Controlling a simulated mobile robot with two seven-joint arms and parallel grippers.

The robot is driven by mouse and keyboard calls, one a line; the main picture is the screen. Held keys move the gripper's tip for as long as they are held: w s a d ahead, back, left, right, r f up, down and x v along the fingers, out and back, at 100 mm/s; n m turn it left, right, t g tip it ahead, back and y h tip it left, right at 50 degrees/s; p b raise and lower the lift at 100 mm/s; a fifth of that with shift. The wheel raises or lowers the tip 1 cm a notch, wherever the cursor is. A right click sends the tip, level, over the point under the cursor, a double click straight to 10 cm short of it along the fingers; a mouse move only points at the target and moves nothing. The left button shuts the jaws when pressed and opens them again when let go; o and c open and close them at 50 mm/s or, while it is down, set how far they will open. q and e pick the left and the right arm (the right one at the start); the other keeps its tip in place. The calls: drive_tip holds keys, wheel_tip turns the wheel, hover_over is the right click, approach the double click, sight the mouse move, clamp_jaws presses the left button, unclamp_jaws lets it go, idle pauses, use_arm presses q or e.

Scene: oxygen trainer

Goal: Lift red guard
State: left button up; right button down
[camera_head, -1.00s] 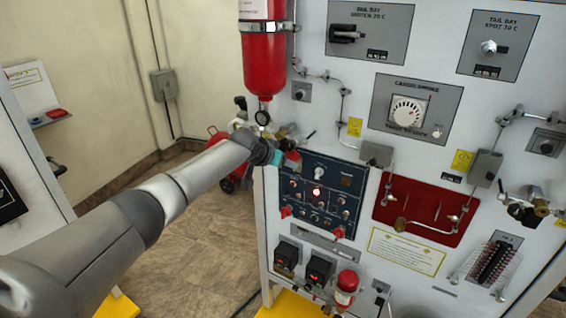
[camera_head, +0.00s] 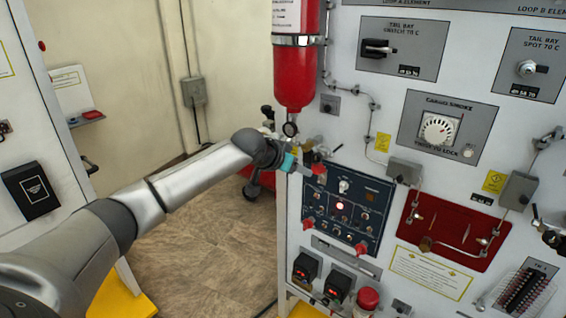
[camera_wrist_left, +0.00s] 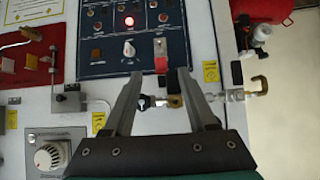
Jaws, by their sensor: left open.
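My left gripper (camera_head: 303,166) is at the upper left corner of the dark blue switch panel (camera_head: 374,222). In the left wrist view its two fingers (camera_wrist_left: 159,76) are spread apart and empty. A small red guard (camera_wrist_left: 161,64) shows between the fingertips, below a silver part at the panel's edge; I cannot tell if a finger touches it. In the head view a red guard (camera_head: 318,169) shows just beside the gripper. Two other red guards are on the panel, one at its left edge (camera_head: 308,224) and one lower right (camera_head: 361,249). My right gripper is not in view.
Brass fittings (camera_wrist_left: 172,101) and a pipe lie close under the fingers in the wrist view. A red cylinder (camera_head: 294,70) hangs above the gripper. A red board (camera_head: 460,225) with fittings is right of the panel. Open floor (camera_head: 205,240) lies left.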

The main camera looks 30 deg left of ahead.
use_arm(q)
drive_tip(key=v, duration=0.7)
drive_tip(key=shift+b, duration=0.35)
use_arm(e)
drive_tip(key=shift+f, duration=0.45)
